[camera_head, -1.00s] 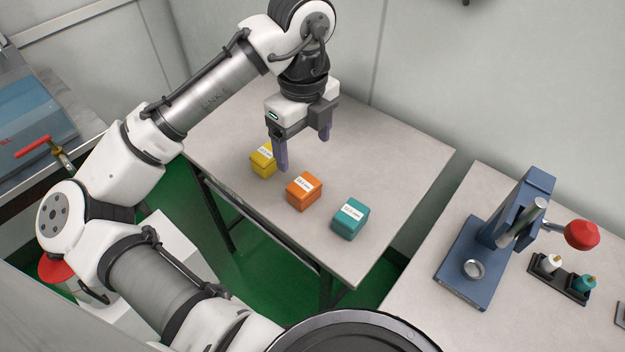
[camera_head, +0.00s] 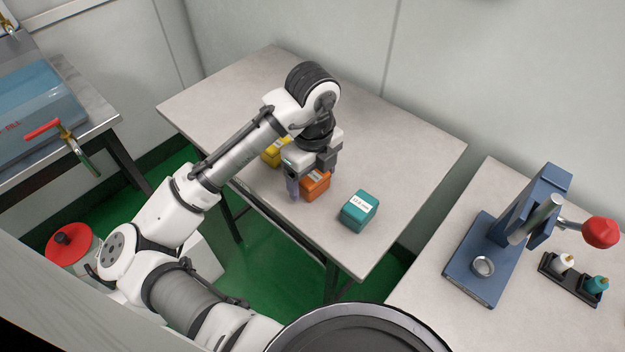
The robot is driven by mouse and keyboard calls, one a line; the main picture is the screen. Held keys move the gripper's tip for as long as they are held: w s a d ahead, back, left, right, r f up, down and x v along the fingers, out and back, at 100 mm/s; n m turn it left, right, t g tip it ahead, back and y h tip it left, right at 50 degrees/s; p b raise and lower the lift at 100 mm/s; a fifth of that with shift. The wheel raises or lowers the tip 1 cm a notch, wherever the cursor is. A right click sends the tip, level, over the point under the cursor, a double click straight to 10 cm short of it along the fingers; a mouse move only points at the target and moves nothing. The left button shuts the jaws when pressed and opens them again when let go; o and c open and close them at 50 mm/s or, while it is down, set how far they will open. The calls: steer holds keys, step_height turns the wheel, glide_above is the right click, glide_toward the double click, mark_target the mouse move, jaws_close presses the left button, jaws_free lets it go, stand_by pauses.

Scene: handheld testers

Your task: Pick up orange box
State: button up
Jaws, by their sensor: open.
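The orange box (camera_head: 316,187) sits on the grey table (camera_head: 405,160), in the middle of a row of three boxes. My gripper (camera_head: 312,182) is open and low over the orange box. One purple finger stands at the box's left side; the other finger is mostly hidden behind the gripper and box. The gripper body covers the top and back of the orange box. I cannot tell whether the fingers touch it.
A yellow box (camera_head: 272,156) stands close behind-left of my gripper, partly covered by it. A teal box (camera_head: 358,211) stands to the right, with a gap. A blue press (camera_head: 480,260) and small bottles (camera_head: 562,264) stand on the right table. The table's back is clear.

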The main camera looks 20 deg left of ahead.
steer(key=c, duration=1.1)
